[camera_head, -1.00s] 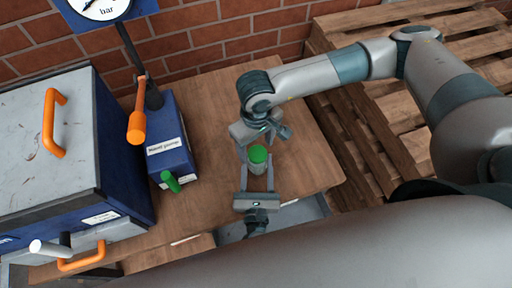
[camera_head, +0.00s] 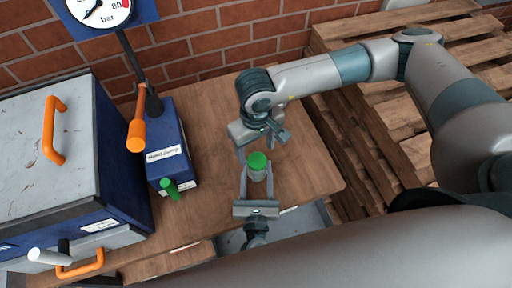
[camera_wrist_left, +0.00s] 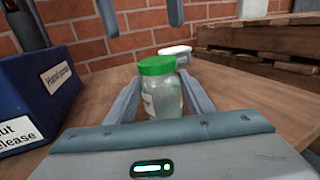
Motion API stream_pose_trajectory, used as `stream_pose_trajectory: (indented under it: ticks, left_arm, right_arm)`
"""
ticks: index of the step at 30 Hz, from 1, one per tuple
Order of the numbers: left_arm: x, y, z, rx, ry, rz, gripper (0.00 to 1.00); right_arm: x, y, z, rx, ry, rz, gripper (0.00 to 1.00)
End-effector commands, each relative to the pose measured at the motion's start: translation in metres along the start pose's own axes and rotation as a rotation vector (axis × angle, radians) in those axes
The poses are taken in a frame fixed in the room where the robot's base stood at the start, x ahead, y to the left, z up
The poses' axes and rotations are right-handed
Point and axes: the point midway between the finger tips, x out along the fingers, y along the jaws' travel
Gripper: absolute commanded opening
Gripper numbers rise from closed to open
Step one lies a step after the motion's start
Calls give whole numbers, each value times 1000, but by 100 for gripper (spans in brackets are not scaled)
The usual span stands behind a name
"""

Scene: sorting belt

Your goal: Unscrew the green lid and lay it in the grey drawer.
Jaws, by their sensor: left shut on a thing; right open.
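A clear jar (camera_head: 259,176) with a green lid (camera_head: 258,160) stands upright on the wooden table. My left gripper (camera_head: 257,183) is shut on the jar's body from the near side. In the left wrist view the jar (camera_wrist_left: 164,99) sits between its fingers, with the green lid (camera_wrist_left: 157,66) on top and clear of them. My right gripper (camera_head: 262,140) is open just above and behind the lid. Its fingers hang at the top of the left wrist view, apart from the lid. The grey drawer (camera_head: 309,216) shows below the table's front edge, partly hidden by my left arm.
A blue hand pump box (camera_head: 167,150) with an orange lever (camera_head: 138,125) and a green knob (camera_head: 170,189) stands left of the jar. A blue and grey cabinet (camera_head: 85,130) is further left. A pallet (camera_head: 410,105) lies at the right. A white tub (camera_wrist_left: 175,53) stands behind the jar.

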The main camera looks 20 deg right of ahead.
Motion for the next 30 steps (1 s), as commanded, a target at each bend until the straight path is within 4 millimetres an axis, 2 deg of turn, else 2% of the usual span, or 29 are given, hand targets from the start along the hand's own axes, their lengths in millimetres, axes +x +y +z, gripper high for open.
stream_pose_trajectory:
  ticks: [30]
  left_arm:
    - [0, 0, 0, 0, 0, 0, 8]
  right_arm:
    - [1, 0, 0, 1145, -3, 0, 64]
